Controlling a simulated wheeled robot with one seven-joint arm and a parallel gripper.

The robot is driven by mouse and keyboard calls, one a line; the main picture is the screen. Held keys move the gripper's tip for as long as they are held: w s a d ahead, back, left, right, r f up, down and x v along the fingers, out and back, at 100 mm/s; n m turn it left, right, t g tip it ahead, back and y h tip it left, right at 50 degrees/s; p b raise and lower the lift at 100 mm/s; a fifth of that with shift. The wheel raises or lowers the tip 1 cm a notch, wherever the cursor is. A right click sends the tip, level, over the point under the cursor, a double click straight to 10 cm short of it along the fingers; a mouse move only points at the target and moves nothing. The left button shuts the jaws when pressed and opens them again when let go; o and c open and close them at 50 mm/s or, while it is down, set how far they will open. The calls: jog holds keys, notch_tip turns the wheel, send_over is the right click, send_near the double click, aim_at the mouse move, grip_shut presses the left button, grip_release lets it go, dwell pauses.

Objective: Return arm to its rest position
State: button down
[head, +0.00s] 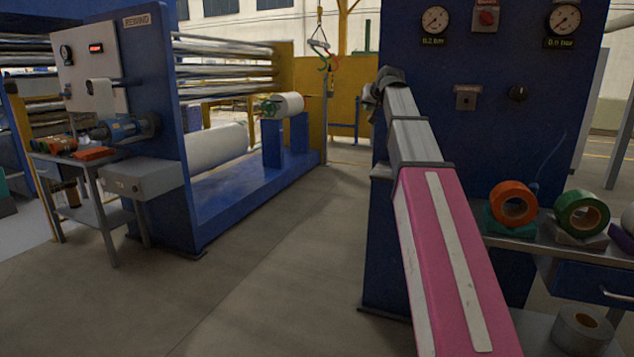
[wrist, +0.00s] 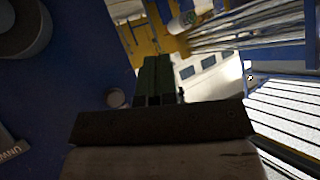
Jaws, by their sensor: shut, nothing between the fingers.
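My arm (head: 440,250), with a pink segment and grey links, reaches forward and up in the head view, in front of the blue machine panel. Its far end, by a dark joint near the panel's left edge, is small, and my gripper's fingers are not clear there. In the wrist view my gripper (wrist: 153,78) shows as two dark fingers side by side, closed together with nothing between them. Beyond the fingers the wrist view shows a tilted scene with a blue surface at left and pale rollers at right.
The blue panel (head: 470,130) carries two gauges and knobs close to my arm. A shelf at right holds an orange roll (head: 513,203) and a green roll (head: 582,213). The rewind machine (head: 150,120) and a small table (head: 85,165) stand at left. Floor between is clear.

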jog(key=s+f+g+h, duration=0.1)
jog(key=s+f+g, duration=0.35)
jog(key=f, duration=1.35)
jog(key=s+f+g, duration=0.1)
jog(key=s+f, duration=0.6)
jog(key=f, duration=1.1)
jog(key=s+f+g+h, duration=0.2)
jog(key=s+f+g, duration=0.3)
jog(key=s+f, duration=1.8)
notch_tip(320, 180, down, 2)
jog(key=shift+s+d+f+g, duration=0.15)
jog(key=shift+s+d+g, duration=0.05)
jog(key=shift+g, duration=0.15)
